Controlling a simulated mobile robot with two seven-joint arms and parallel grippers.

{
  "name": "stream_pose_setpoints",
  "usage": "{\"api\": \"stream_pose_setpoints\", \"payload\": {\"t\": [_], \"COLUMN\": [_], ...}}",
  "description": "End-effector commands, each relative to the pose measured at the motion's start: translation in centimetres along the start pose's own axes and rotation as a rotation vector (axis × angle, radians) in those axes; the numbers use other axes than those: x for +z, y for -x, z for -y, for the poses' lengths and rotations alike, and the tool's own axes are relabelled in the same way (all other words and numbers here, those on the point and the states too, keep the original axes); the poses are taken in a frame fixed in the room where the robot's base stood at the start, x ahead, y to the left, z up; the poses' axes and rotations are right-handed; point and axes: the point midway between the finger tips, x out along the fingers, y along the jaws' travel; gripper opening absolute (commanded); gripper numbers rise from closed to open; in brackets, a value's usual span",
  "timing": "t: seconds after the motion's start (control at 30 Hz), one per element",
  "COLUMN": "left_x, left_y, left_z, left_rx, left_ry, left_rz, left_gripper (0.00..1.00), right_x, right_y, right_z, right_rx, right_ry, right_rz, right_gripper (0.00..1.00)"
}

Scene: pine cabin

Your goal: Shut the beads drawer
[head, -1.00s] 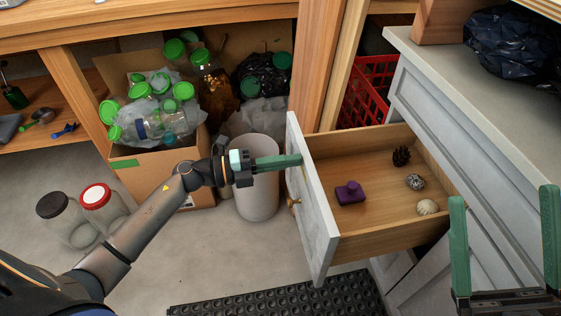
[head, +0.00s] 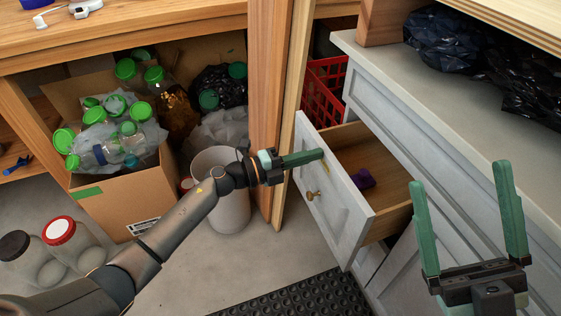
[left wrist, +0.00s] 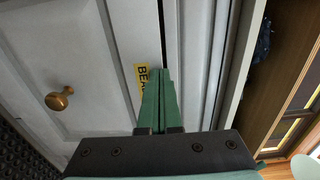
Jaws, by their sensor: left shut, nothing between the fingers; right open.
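The beads drawer (head: 333,193) has a white front with a round brass knob (head: 313,195). It stands partly out of the white cabinet, and a purple object (head: 362,178) lies inside. In the left wrist view the drawer front (left wrist: 90,50) fills the left side, with a yellow label reading "BEA" (left wrist: 142,83) partly hidden by the fingers. My left gripper (head: 322,154) is shut and empty, its fingertips at the drawer front near its upper edge. Contact looks likely. My right gripper (head: 457,190) is open and empty in front of the cabinet at the right.
A cardboard box of bottles (head: 115,200) and a white bin (head: 228,205) stand left of the drawer. Two jars (head: 72,240) stand on the floor. A wooden post (head: 270,110) rises beside the cabinet. A black rubber mat (head: 295,297) lies below the drawer.

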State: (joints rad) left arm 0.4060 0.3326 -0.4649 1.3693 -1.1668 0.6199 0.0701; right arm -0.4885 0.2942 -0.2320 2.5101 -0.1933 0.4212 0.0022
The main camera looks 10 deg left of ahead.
Motion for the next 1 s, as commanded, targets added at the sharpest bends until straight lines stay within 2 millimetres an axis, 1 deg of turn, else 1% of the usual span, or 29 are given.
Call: {"api": "stream_pose_setpoints", "payload": {"t": [0.03, 0.2, 0.3, 0.4, 0.5, 0.63, 1.0], "left_x": [0.0, 0.0, 0.0, 0.0, 0.0, 0.0, 0.0], "left_y": [-1.5, -5.2, -6.9, -8.2, -9.1, -9.8, -9.9], "left_z": [0.0, -0.1, -0.1, -0.1, -0.1, -0.1, 0.0], "left_rx": [-0.003, -0.002, -0.002, -0.002, -0.001, -0.001, -0.001], "left_ry": [-0.001, -0.002, -0.001, 0.000, 0.000, 0.000, 0.000], "left_rz": [-0.003, -0.002, -0.002, -0.001, 0.000, 0.000, 0.000], "left_gripper": [0.00, 0.00, 0.00, 0.00, 0.00, 0.00, 0.00], "right_x": [0.2, 0.8, 1.1, 1.5, 1.7, 1.8, 1.7], "right_y": [0.2, 0.8, 1.1, 1.4, 1.6, 1.7, 1.7], "right_z": [0.1, 0.3, 0.6, 0.9, 1.1, 1.2, 1.2], "right_rx": [0.001, 0.003, 0.000, -0.007, -0.013, -0.016, -0.015], "right_ry": [-0.001, -0.012, -0.025, -0.035, -0.039, -0.041, -0.042], "right_rz": [0.001, 0.005, 0.009, 0.014, 0.018, 0.019, 0.017], "right_gripper": [0.93, 0.93, 0.93, 0.93, 0.93, 0.93, 0.93]}}
